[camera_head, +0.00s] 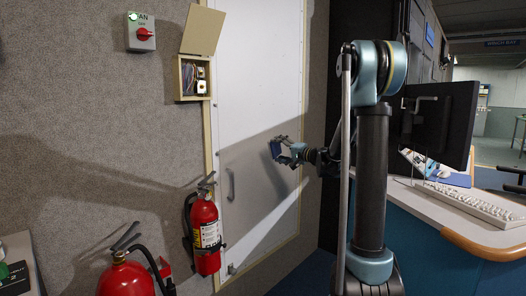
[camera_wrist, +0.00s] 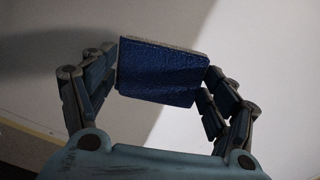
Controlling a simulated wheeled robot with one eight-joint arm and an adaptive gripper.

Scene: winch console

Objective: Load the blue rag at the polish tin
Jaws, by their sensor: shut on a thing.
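The blue rag (camera_wrist: 160,78) shows in the wrist view as a flat, block-like blue pad with a pale edge at its far side. My gripper (camera_wrist: 162,70) is shut on it, with a finger against its left side and a finger against its right side. In the head view the blue rag (camera_head: 275,148) is a small dark blue patch at the tip of my gripper (camera_head: 281,150). It is held up in front of the white door (camera_head: 255,100); whether it touches the door I cannot tell. I cannot make out a polish tin in either view.
A door handle (camera_head: 231,184) and a red extinguisher (camera_head: 205,235) are left of my gripper. An open wall box (camera_head: 193,78) and a red rotary switch (camera_head: 144,34) are on the grey wall. A desk (camera_head: 455,210) with keyboard (camera_head: 470,203) and monitor (camera_head: 440,120) stands right.

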